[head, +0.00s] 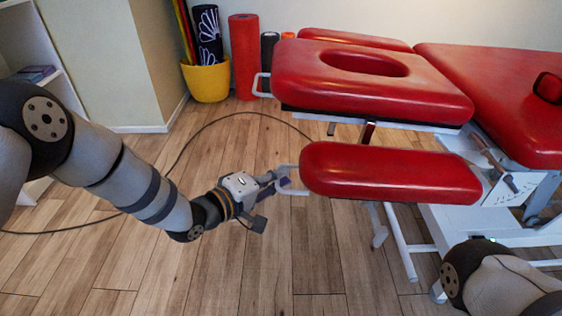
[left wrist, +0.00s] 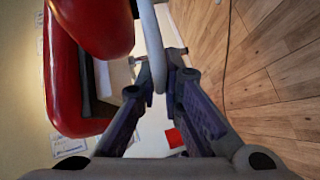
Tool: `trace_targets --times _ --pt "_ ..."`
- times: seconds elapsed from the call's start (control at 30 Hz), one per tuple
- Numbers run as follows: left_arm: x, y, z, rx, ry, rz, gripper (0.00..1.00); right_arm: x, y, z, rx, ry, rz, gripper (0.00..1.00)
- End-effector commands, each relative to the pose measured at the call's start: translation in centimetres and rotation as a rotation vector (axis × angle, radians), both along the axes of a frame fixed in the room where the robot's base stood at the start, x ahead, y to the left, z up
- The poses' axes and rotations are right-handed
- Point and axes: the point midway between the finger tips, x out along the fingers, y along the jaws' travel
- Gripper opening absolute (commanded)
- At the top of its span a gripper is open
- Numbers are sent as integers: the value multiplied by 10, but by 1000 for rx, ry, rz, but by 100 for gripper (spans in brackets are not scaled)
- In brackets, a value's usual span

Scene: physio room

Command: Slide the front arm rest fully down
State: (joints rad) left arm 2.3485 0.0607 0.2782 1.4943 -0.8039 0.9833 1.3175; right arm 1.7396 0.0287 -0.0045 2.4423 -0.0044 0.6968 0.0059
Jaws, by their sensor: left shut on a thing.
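The front arm rest (head: 390,174) is a long red pad at the near side of the treatment table. It sits lower than the red headrest pad (head: 350,80) with the oval hole. A white bar handle (head: 293,192) sticks out from the arm rest's left end. My left gripper (head: 278,178) is shut on that handle. In the left wrist view my left gripper (left wrist: 160,92) has its fingers on either side of the grey-white handle (left wrist: 172,50). The red pad (left wrist: 100,22) shows at upper left there. My right gripper is not in view; only part of my right arm shows at lower right.
The white table frame (head: 405,240) stands under the pads, with legs near the arm rest. A yellow bucket (head: 206,82) with rolled mats and a red roller (head: 244,55) stand at the wall. A dark cable (head: 180,150) crosses the wooden floor, otherwise clear at front left.

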Motion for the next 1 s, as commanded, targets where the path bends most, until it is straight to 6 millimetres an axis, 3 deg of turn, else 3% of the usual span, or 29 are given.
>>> trace_targets --times 0.03,0.23,0.77,0.8,0.87,1.0 --pt "-1 2 -20 3 9 0 0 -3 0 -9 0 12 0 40" --pt "-2 5 -46 3 6 -1 0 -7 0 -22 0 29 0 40" --pt "-2 6 -56 6 6 -1 0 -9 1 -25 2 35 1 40" --pt "-2 7 -56 6 7 -1 14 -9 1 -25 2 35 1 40" --pt "-2 6 -56 6 6 -1 28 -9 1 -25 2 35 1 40" --pt "-1 6 -54 3 3 -1 28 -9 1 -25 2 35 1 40"
